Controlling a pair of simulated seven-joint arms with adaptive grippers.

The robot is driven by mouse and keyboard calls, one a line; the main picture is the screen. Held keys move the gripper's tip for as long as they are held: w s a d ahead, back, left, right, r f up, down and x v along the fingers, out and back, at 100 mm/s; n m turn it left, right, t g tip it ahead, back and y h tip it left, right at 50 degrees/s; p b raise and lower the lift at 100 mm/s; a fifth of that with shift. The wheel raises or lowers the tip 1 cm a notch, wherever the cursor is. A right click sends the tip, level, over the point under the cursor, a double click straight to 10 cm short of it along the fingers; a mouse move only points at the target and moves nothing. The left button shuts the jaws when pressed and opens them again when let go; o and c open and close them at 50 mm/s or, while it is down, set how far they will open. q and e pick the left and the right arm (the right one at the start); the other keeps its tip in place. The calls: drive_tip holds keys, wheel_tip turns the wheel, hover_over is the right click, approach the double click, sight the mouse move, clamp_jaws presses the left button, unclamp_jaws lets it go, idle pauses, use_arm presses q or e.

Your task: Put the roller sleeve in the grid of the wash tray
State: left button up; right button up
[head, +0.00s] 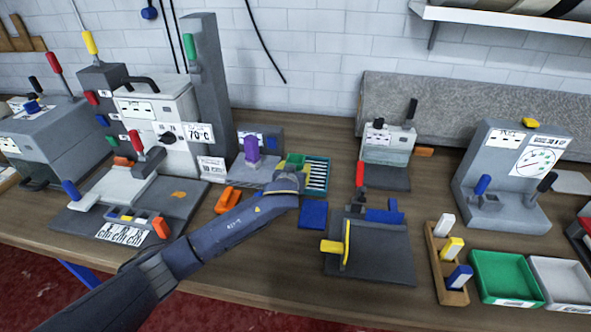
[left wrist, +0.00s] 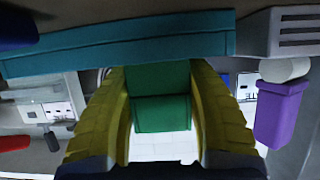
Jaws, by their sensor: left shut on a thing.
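My left gripper (head: 292,168) reaches in over the bench. In the left wrist view, its yellow fingers (left wrist: 160,110) are shut on a green piece (left wrist: 160,112), which I take for the roller sleeve. The sleeve (head: 295,158) also shows in the head view, at the left side of the wash tray. The wash tray (head: 328,173) has a teal rim and a pale slatted grid, partly hidden by my gripper. Its teal edge (left wrist: 120,45) crosses the top of the left wrist view. I cannot tell whether the sleeve touches the grid. My right gripper is out of view.
A purple block (head: 251,149) stands left of the tray, with a tall grey column (head: 204,75) behind it. A blue pad (head: 313,214) lies in front of the tray, and an orange piece (head: 228,200) lies to the left.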

use_arm(q)
drive_tip(key=shift+s+f, duration=0.25)
drive_tip(key=shift+f, duration=0.4)
drive_tip(key=o, duration=1.3)
drive_tip(key=shift+f, duration=0.15)
drive_tip(key=shift+r, duration=0.5)
drive_tip(key=v, duration=0.8)
drive_tip(key=r+v, duration=0.1)
drive_tip(key=v, duration=0.3)
drive_tip(key=shift+w, duration=0.25)
drive_tip(key=shift+d, duration=0.1)
